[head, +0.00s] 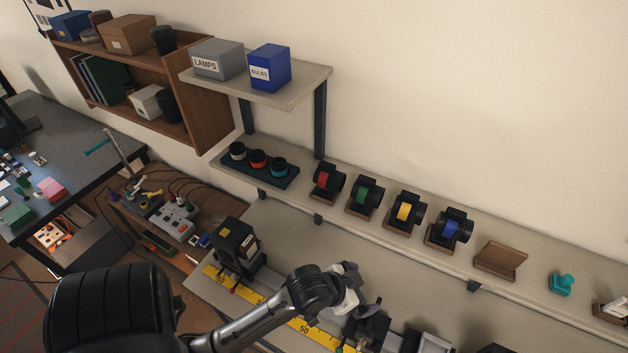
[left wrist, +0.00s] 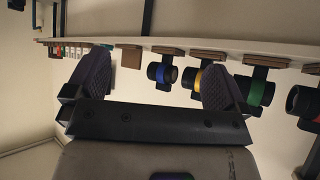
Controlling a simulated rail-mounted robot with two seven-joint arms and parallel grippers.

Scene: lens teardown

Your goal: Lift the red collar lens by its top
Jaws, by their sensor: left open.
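The red collar lens (head: 325,180) is a black barrel with a red band, standing on a small brown stand at the left of the lens row on the long wall shelf. In the left wrist view, which looks upside down, the red collar lens (left wrist: 303,102) is partly cut off at the right edge. My left gripper (head: 356,290) is over the bench, in front of and below the shelf, apart from the lens. In the wrist view my left gripper (left wrist: 158,65) shows its two dark fingers spread wide with nothing between them. My right gripper is not in view.
Green (head: 366,192), yellow (head: 405,210) and blue (head: 450,228) collar lenses stand to the right of the red one. A dark tray (head: 285,180) with three small rings lies to its left. An upper shelf (head: 305,88) with boxes overhangs the left end.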

